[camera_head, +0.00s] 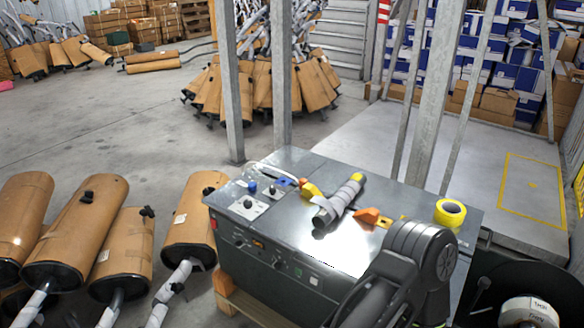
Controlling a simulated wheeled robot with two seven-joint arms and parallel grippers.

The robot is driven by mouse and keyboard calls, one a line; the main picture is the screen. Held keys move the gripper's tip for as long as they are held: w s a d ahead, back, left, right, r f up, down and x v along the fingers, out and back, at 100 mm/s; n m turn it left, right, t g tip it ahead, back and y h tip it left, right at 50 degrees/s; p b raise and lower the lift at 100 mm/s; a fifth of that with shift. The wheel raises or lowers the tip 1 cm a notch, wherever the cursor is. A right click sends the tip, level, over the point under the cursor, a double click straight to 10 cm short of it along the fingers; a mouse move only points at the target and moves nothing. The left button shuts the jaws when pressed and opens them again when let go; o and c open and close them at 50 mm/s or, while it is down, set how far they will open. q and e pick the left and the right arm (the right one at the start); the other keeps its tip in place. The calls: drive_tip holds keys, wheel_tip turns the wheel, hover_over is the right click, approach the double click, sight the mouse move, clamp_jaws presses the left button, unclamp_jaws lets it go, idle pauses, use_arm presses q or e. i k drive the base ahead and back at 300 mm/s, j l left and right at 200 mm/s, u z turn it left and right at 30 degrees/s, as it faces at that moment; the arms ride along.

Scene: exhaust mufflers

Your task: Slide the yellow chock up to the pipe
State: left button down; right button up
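The pipe (338,203) lies on the dark metal table top, wrapped in grey-white, with a yellow band near its far end. A yellow wedge, the yellow chock (310,190), sits on its left side, very close to it; I cannot tell whether they touch. An orange wedge (367,215) sits to the right of the pipe, with a small yellow patch beside it. A dark grey arm of mine reaches over the table's front right. Neither of my grippers is in view.
The table (310,250) has knobs and a switch plate at its left. A yellow tape roll (450,212) lies at its right. Metal posts (435,95) rise behind. Wrapped mufflers (78,230) stand at the left. The table top in front of the pipe is clear.

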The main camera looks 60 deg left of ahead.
sight(309, 191)
drive_tip(key=k+j, duration=0.1)
drive_tip(key=j, duration=0.3)
drive_tip(key=k+j, duration=0.1)
drive_tip(key=j, duration=0.25)
drive_tip(key=k+j, duration=0.1)
drive_tip(key=j, duration=0.3)
drive_tip(key=k+j, duration=0.15)
drive_tip(key=j, duration=0.25)
drive_tip(key=k+j, duration=0.1)
drive_tip(key=j, duration=0.25)
